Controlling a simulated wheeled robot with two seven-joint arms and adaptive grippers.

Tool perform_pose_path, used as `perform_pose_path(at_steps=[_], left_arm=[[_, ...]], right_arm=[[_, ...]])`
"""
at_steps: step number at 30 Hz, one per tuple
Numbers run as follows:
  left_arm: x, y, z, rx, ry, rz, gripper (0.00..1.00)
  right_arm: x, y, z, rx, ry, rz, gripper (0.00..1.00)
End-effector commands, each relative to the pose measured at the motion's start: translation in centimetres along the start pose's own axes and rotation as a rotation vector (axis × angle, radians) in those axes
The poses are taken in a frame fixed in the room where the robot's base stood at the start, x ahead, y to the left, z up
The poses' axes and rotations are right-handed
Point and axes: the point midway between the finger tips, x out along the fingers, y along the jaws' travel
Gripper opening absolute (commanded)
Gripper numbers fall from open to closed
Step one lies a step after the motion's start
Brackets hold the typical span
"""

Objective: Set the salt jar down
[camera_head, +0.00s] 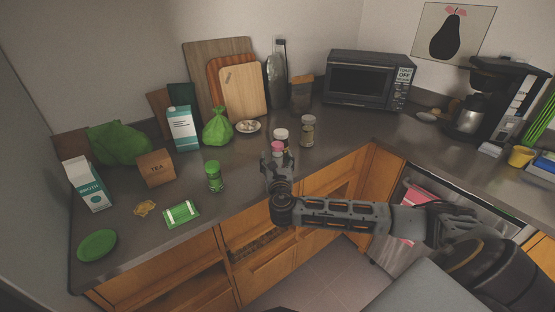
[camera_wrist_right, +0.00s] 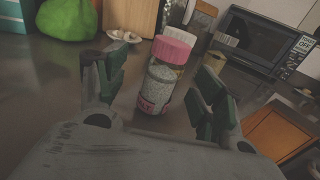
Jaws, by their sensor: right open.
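The salt jar, a clear jar with a pink lid and pale contents, stands upright on the grey counter (camera_head: 240,180) near its front edge. In the head view only its pink lid (camera_head: 277,147) shows well, above my right gripper (camera_head: 277,162), which hides most of its body. In the right wrist view the salt jar (camera_wrist_right: 158,92) stands between the two spread fingers of my right gripper (camera_wrist_right: 158,75), with a visible gap on each side. The right gripper is open. My left gripper is not in view.
A white-lidded jar (camera_head: 281,134) stands right behind the salt jar, and another jar (camera_head: 307,130) is to the right. A green-lidded shaker (camera_head: 214,176) stands to the left. A microwave (camera_head: 368,82) is at the back. Counter is clear around the shaker's right side.

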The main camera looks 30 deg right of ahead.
Motion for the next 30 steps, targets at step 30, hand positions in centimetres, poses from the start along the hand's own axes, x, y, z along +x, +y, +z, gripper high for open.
perform_pose_path(at_steps=[30], left_arm=[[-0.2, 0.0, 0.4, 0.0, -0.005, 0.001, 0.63]], right_arm=[[5.2, -0.7, 0.2, 0.0, 0.001, 0.0, 0.69]])
